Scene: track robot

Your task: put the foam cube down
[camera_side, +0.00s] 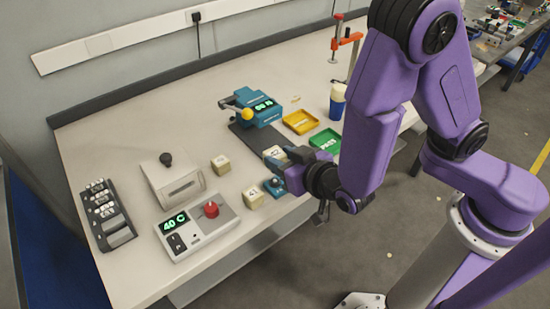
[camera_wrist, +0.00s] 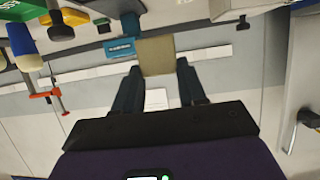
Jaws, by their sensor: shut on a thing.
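My gripper (camera_side: 284,170) reaches in from the right over the front part of the table, its fingers pointing left. It is shut on a pale tan foam cube (camera_side: 272,152), partly hidden by a finger in the side view. In the wrist view the foam cube (camera_wrist: 157,54) sits between the tips of both teal fingers (camera_wrist: 160,80). I cannot tell how high it is above the table. Two similar numbered cubes stand on the table: one (camera_side: 220,164) left of the held cube, the other (camera_side: 253,197) in front, near the gripper.
A teal device (camera_side: 262,107) with a dark plate stands behind the gripper. A yellow tray (camera_side: 300,122) and green tray (camera_side: 325,141) lie to its right, near a blue cup (camera_side: 337,106). A white box (camera_side: 174,182) and heater panel (camera_side: 198,228) stand at left.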

